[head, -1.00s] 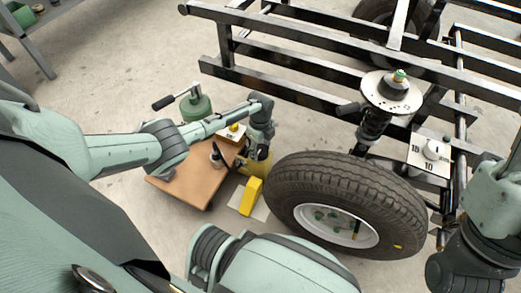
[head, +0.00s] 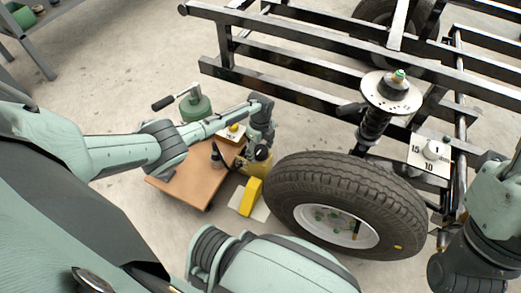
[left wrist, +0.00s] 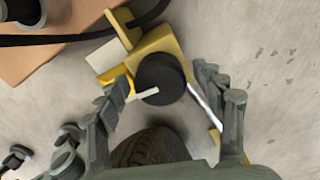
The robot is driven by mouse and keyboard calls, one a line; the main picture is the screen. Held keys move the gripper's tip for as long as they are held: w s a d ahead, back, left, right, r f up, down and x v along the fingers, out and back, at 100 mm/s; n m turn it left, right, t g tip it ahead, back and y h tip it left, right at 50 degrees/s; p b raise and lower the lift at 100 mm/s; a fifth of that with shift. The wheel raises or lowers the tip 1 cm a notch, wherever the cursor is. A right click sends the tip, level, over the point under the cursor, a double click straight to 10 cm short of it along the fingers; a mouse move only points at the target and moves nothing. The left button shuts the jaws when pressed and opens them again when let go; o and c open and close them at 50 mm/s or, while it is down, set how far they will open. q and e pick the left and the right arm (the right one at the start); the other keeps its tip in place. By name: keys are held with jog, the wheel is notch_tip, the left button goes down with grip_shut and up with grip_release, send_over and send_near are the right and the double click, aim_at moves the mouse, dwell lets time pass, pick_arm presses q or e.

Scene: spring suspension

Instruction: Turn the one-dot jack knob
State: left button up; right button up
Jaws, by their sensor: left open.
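The yellow jack (head: 254,176) stands on the floor left of the tyre. In the left wrist view the jack (left wrist: 156,45) carries a round black knob (left wrist: 160,78) with a pale pointer beside it. No dot mark is readable on the knob. My left gripper (head: 262,150) is over the jack in the head view. In the left wrist view my left gripper (left wrist: 163,76) is open, with its fingers apart on either side of the knob. Whether they touch it I cannot tell. My right arm enters at the right edge, but its fingertips do not show.
The large tyre (head: 350,175) is close on the right, below a black frame (head: 290,98). A white numbered plate (head: 430,160) is farther right. Bare floor lies behind.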

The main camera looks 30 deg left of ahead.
aim_at(260, 150)
pick_arm(q)
jog(key=shift+r, duration=0.1)
notch_tip(260, 150, up, 12)
dwell(0.5)
jog(key=shift+s, duration=0.1)
dwell(0.4)
